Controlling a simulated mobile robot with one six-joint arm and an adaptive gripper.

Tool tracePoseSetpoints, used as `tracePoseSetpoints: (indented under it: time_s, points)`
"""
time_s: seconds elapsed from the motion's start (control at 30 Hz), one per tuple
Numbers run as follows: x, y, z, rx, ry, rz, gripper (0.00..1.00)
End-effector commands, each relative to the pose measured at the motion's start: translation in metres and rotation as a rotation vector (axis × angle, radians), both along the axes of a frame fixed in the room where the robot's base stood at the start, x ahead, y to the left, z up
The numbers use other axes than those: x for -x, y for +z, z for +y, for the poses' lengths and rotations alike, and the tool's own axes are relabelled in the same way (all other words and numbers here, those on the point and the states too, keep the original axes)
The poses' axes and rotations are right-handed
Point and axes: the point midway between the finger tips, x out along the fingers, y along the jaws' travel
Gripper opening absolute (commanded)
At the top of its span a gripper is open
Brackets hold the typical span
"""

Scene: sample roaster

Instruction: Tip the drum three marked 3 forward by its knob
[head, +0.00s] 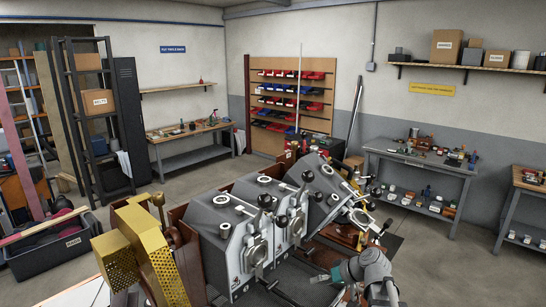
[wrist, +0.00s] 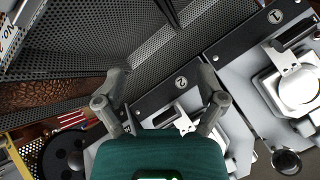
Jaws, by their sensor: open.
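The roaster carries a row of grey drum units in the head view: a near one (head: 213,250), a middle one (head: 262,205) and a far one (head: 318,195). Their numbers cannot be read there. In the wrist view plates marked 1 (wrist: 276,16) and 2 (wrist: 181,82) show. No 3 is readable, so I cannot tell drum three or its knob for sure. A dark round knob (wrist: 286,161) shows below the unit marked 1. My gripper (wrist: 160,98) is open, its fingers apart with nothing between them. It is low in front of the roaster in the head view (head: 324,277).
Perforated dark metal (wrist: 110,40) lies beyond my fingers. A brass-coloured perforated housing (head: 140,245) stands at the roaster's left end. A workbench (head: 425,160) stands behind right, and a grey bin (head: 45,262) at left. Open floor lies between roaster and back wall.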

Motion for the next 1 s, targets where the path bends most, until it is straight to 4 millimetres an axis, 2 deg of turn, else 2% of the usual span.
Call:
tracePoseSetpoints:
  time_s: [0.03, 0.3, 0.6, 0.8, 1.0]
  points:
    - [0.013, -0.012, 0.005, 0.045, -0.002, 0.050, 0.89]
    - [0.065, -0.057, 0.005, 0.309, -0.083, 0.289, 0.89]
    - [0.113, -0.084, -0.013, 0.601, -0.241, 0.461, 0.89]
    - [0.126, -0.087, -0.021, 0.699, -0.310, 0.496, 0.89]
    - [0.127, -0.087, -0.023, 0.715, -0.323, 0.502, 0.89]
